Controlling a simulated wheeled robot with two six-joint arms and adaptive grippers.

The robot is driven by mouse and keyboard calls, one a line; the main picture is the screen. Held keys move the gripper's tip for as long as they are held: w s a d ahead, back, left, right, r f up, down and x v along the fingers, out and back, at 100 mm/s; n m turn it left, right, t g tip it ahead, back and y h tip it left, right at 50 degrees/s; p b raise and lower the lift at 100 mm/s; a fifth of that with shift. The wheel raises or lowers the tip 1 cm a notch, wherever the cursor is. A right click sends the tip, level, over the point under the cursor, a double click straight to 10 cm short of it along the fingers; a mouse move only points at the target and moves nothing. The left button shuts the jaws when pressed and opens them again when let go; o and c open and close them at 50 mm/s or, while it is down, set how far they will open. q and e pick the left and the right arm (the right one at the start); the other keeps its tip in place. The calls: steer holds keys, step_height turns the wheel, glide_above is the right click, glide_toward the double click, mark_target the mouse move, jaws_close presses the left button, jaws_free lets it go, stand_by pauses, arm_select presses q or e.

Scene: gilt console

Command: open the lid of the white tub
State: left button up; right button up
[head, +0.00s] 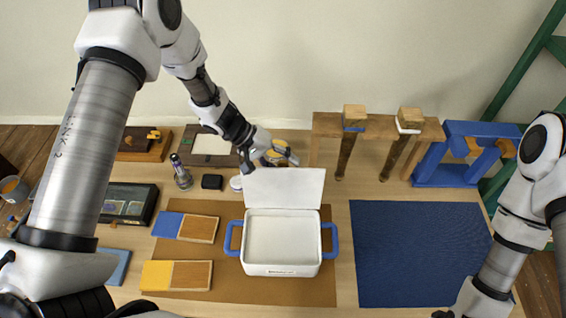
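The white tub (282,269) with blue handles stands on a brown mat at the front middle. Its white lid (284,188) stands raised along the tub's back edge, and the empty-looking inside shows. My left gripper (270,162) is just behind the lid's upper edge, with its fingers spread apart and nothing seen between them. Whether it touches the lid I cannot tell.
Blue and yellow two-tone boards (186,226) lie left of the tub on the brown mat (215,290). A dark blue cloth (418,253) lies to the right. A wooden rack (376,127) and a blue stand (447,172) are behind. A small bottle (182,175) stands at the back left.

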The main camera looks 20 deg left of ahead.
arm_select(q)
steer(key=shift+r, duration=0.1)
steer(key=v, duration=1.1)
steer(key=shift+a+r, duration=0.2)
steer(key=shift+a, duration=0.15)
steer(key=shift+w, duration=0.1)
